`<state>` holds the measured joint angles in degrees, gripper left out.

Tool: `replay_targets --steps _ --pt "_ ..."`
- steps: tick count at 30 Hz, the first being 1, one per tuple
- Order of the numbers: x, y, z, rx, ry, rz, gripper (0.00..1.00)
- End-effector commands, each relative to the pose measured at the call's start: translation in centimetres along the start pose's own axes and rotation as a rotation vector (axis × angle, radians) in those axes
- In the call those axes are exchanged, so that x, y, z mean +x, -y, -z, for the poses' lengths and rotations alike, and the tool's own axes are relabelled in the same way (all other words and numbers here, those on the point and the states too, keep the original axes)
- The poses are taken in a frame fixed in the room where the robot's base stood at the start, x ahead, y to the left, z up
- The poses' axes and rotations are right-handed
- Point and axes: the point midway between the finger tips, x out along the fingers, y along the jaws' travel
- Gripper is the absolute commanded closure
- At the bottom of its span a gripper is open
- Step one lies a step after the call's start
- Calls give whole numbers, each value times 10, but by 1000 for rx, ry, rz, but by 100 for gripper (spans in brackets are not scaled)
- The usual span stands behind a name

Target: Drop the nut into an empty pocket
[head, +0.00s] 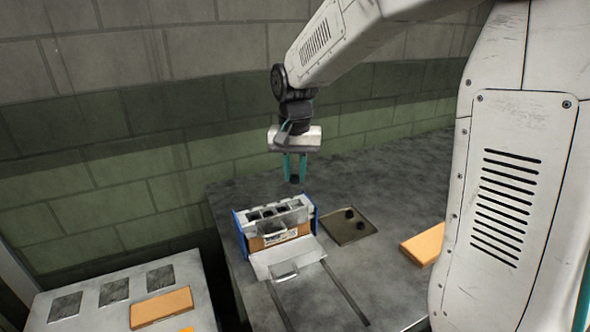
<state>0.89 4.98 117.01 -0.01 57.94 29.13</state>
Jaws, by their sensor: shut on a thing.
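My gripper (295,174) hangs above the bolt former with its teal fingers pointing down. It is shut on a small dark nut (294,180), which shows between the fingertips. The bolt former (279,239) stands on the dark bench below, a boxy unit with blue side plates and a row of pockets (268,212) along its top. The nut is clear above the unit, near its right half. The pockets look dark; from here I cannot tell which are empty.
A flat plate (338,235) with two dark nuts (354,218) lies right of the former. An orange block (425,244) lies farther right. A hinged flap with a handle (286,275) lies in front. A lower table (100,318) with dark squares and orange blocks stands left.

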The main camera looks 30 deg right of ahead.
Motion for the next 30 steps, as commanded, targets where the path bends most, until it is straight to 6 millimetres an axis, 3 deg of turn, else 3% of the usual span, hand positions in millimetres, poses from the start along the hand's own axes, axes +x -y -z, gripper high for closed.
replay_targets --steps 15,30 --pt "43 -1 0 2 2 -1 100" --pt "48 0 0 0 0 0 100"
